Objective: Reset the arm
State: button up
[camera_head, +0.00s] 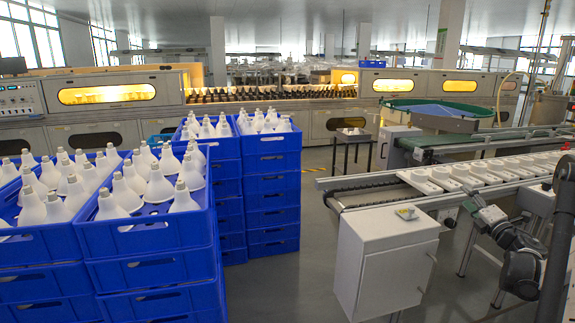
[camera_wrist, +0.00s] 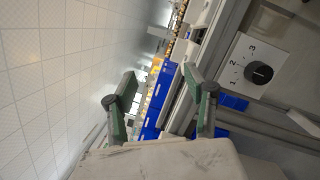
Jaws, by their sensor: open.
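My gripper (camera_wrist: 159,79) shows in the wrist view with its two green and grey fingers spread apart. Nothing is between the fingers. In the head view my arm (camera_head: 522,268) is at the right edge, bent, beside the conveyor. Its end reaches up and left toward the conveyor's near side, close to the white cabinet. The wrist view is tilted, and blue crates (camera_wrist: 158,100) show far off beyond the fingers.
Stacked blue crates (camera_head: 150,272) of white bulbs stand at left. A white cabinet (camera_head: 385,262) stands before the conveyor (camera_head: 375,197), which carries white blocks (camera_head: 465,176). The wrist view shows a panel with a black knob (camera_wrist: 259,73). Grey floor is open between crates and cabinet.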

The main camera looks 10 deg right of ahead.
jog(key=a+r+m+h, duration=0.5)
jog(key=a+r+m, duration=0.35)
jog(key=r, duration=0.45)
jog(key=s+a+r+m+g+h, duration=0.2)
jog(key=s+a+r+m+g, duration=0.15)
jog(key=s+a+m, duration=0.5)
jog(key=s+a+f+m+g+y, duration=0.25)
jog(key=s+a+f, duration=0.35)
jog(key=s+a, duration=0.35)
jog(key=s+a+f+m+g+y, duration=0.1)
jog(key=s+a+f+g+y, duration=0.25)
jog(key=s+a+f, duration=0.45)
jog(key=s+a+f+m+g+y, duration=0.2)
jog(key=s+a+f+g, duration=0.15)
jog(key=s+a, duration=0.85)
notch_tip(320, 180, up, 17)
jog(key=w+a+p, duration=0.1)
jog(key=p, duration=1.7)
jog(key=shift+w+r, duration=0.15)
jog(key=shift+w, duration=0.15)
jog(key=shift+w, duration=0.1)
jog(key=shift+c, duration=0.4)
